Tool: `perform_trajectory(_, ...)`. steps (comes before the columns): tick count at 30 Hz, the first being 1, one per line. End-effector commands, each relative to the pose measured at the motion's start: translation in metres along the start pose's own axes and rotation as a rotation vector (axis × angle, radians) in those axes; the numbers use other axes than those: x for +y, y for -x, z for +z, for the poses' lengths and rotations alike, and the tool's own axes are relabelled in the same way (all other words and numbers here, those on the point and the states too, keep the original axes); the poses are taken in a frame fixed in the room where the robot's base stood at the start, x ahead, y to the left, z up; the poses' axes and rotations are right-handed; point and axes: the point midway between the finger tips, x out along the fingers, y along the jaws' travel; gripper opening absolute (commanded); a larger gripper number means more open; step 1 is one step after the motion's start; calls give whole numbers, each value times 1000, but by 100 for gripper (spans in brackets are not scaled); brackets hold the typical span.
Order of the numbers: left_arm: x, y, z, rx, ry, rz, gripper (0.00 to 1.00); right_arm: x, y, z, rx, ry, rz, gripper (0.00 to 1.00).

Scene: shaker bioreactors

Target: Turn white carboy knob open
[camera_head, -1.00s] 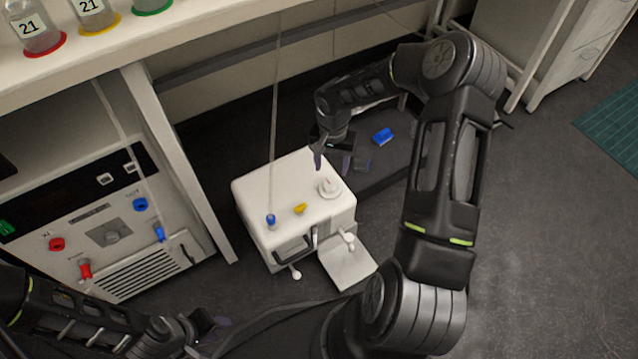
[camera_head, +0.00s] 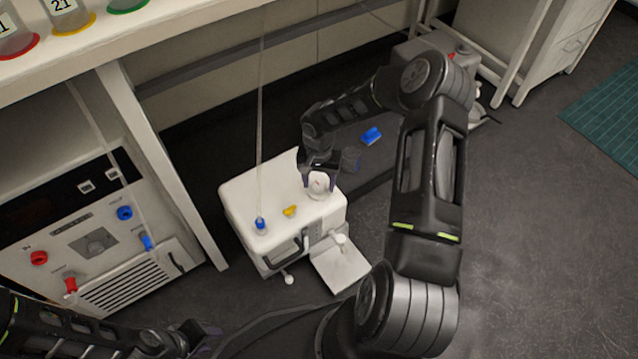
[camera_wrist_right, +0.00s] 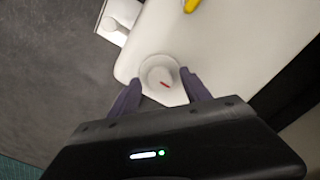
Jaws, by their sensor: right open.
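The white carboy (camera_head: 275,200) stands on the floor in the middle of the head view. Its round white knob (camera_head: 318,184) is on the top, near the right corner. In the right wrist view the knob (camera_wrist_right: 159,75) shows a small red mark. My right gripper (camera_head: 319,178) is open, with its fingers on either side of the knob. In the right wrist view its two dark fingertips (camera_wrist_right: 158,82) reach the knob's near edge; I cannot tell whether they touch it. My left gripper (camera_head: 205,338) is at the bottom of the head view, and its fingers are unclear.
A yellow fitting (camera_head: 290,211) and a blue fitting (camera_head: 261,224) with a thin tube are on the carboy top. A white spigot (camera_head: 340,239) sticks out in front. A control unit (camera_head: 95,240) stands at left under the bench (camera_head: 150,45).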

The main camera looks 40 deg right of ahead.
Motion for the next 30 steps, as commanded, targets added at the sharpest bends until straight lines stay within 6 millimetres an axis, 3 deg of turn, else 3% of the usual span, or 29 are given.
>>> perform_trajectory(8, 0, 0, 0, 1, 1, 0, 34, 0, -2, 0, 0, -1, 0, 56)
perform_trajectory(27, 0, 0, 0, 1, 0, 0, 34, 0, -2, 0, 0, -1, 0, 4)
perform_trajectory(30, 0, 0, 0, 1, 0, 0, 34, 0, -2, 0, 0, -1, 0, 0)
